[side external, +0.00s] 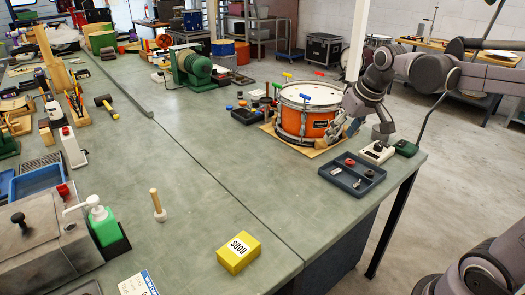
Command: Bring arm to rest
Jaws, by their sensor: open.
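My gripper (360,130) is in the side external view, at the right side of an orange snare drum (290,122) near the bench's right end. It is open, with its fingers low and apart, and I see nothing held in it. One finger overlaps the drum's right side in the picture; I cannot tell whether it touches. The drum stands upright on a tan board (308,150), with small coloured-handled tools at its rim. My arm reaches in from the right.
A grey parts tray (352,174) and a small pale device (377,152) lie close below my gripper. A yellow box (238,252) stands near the front edge. A green motor (192,70) stands behind. The bench middle (215,160) is clear.

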